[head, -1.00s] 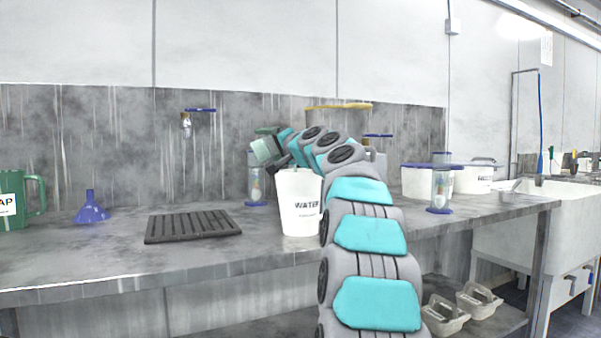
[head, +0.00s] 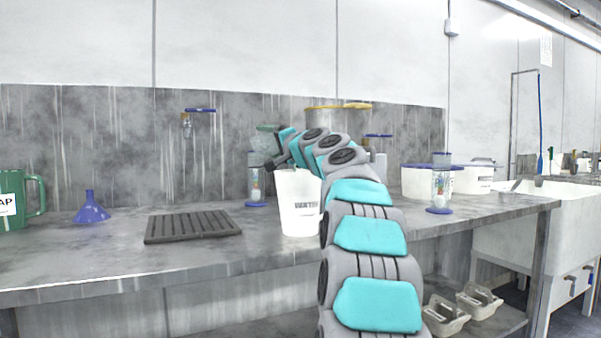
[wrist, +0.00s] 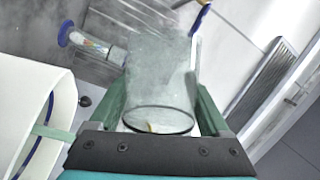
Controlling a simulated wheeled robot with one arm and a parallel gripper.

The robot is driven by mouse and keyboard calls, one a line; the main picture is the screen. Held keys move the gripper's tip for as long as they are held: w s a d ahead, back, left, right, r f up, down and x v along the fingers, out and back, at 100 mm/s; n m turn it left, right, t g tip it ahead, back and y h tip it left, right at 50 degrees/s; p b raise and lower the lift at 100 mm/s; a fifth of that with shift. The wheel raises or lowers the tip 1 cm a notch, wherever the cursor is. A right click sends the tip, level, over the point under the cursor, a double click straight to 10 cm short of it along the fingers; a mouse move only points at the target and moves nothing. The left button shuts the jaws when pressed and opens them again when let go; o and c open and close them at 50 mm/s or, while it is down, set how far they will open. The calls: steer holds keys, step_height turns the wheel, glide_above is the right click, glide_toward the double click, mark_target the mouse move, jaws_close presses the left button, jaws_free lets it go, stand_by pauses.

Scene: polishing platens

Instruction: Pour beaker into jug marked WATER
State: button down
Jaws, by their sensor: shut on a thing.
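The white jug (head: 299,215) stands upright on the bench in the head view. Its dark label reads WATER but is blurred. My gripper (wrist: 160,105) is shut on a clear glass beaker (wrist: 160,75), between its green fingers in the wrist view. In the head view the beaker (head: 262,142) is faint, just above and left of the jug's rim, and its exact tilt is hard to tell. A white vessel (wrist: 28,105), likely the jug, lies beside the left finger in the wrist view. The beaker's contents are unclear.
A dark drain rack (head: 192,226), blue funnel (head: 91,208) and green jug (head: 30,198) stand to the left. A blue-based glass cylinder (head: 256,182) stands behind the jug, another (head: 440,190) to the right. A white tub (head: 415,183) and sink (head: 560,210) lie farther right.

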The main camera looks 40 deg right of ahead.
steer(key=shift+s+d+r+m+t, duration=0.25)
steer(key=shift+d+m, duration=0.1)
steer(key=shift+m, duration=0.2)
steer(key=shift+s+d+r+m+t, duration=0.15)
steer(key=shift+d+r+m, duration=0.15)
steer(key=shift+m, duration=0.25)
stand_by(0.5)
steer(key=shift+s+d+r+m+t+h, duration=0.1)
steer(key=shift+d+r+m+t+h, duration=0.25)
steer(key=shift+m+h, duration=0.4)
stand_by(0.5)
steer(key=shift+s+d+f+m+t+h+b, duration=0.15)
steer(key=shift+f+m+b, duration=0.1)
steer(key=shift+m+b, duration=0.3)
steer(key=shift+d+f+m+t+h+b, duration=0.1)
steer(key=shift+f+m+b, duration=0.2)
steer(key=shift+m, duration=0.4)
steer(key=shift+s+d+r+m+h, duration=0.2)
steer(key=shift+r+m+h, duration=0.2)
steer(key=shift+m, duration=0.5)
stand_by(0.4)
steer(key=shift+s+d+r+m+t+h+b, duration=0.2)
steer(key=shift+d+m+h, duration=0.15)
steer(key=shift+m+h, duration=0.5)
steer(key=shift+s+d+r+m+t+h+b, duration=0.15)
steer(key=shift+d+m+h, duration=0.25)
steer(key=shift+m, duration=0.85)
steer(key=shift+n+y, duration=0.25)
steer(key=shift+n, duration=0.05)
